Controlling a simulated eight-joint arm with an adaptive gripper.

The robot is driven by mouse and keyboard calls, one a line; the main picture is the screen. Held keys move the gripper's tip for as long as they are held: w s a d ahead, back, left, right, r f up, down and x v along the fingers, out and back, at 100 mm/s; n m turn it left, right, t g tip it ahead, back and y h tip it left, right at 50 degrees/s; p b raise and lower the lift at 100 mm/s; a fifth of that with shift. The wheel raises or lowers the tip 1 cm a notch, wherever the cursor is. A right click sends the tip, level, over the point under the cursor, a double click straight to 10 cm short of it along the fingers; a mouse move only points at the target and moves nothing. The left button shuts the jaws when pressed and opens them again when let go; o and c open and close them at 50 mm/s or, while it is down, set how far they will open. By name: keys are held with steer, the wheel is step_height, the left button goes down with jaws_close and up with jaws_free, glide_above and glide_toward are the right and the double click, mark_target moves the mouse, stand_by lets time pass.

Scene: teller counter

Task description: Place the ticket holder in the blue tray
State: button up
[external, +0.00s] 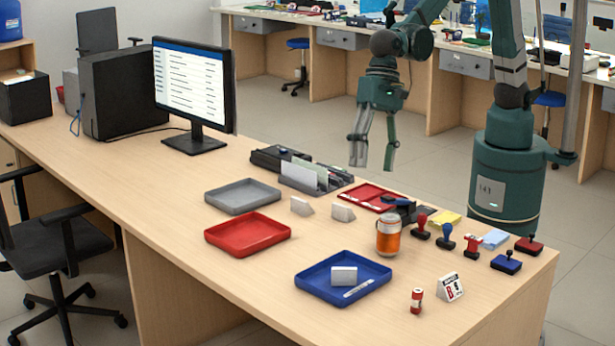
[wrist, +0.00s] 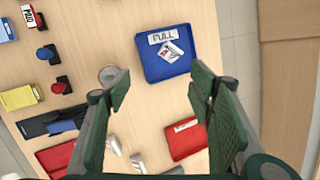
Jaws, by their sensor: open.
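The blue tray (external: 318,288) lies near the front of the counter. It also shows in the wrist view (wrist: 150,75). A small white wedge-shaped holder (external: 344,275) sits inside it, with red and dark marks on its face in the wrist view (wrist: 172,50). Similar white holders stand behind the trays, one at left (external: 301,206) and one at right (external: 343,211). Another, with a red "B" (external: 450,287), stands right of the blue tray. I cannot tell which is the ticket holder. My gripper (external: 373,164) is open, empty and raised above the counter's far side.
A red tray (external: 247,249) and a grey tray (external: 215,205) lie left of the blue tray. An orange can (external: 388,237) stands between the trays and several stamps (external: 445,240). A small red-and-white cylinder (external: 416,301) stands near the front edge. The monitor (external: 192,90) is at the left.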

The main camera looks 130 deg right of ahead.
steer(key=s+d+r+n+t+h, duration=0.1)
steer(key=s+r+n, duration=0.4)
steer(key=s, duration=0.5)
steer(key=s+r+n, duration=0.5)
steer(key=s, duration=0.5)
steer(key=s+d+f+n+t+h, duration=0.1)
steer(key=s+n+t, duration=0.1)
steer(key=s+n, duration=0.8)
steer(key=s, duration=0.9)
steer(key=shift+d+f, duration=0.3)
steer(key=shift+d, duration=0.05)
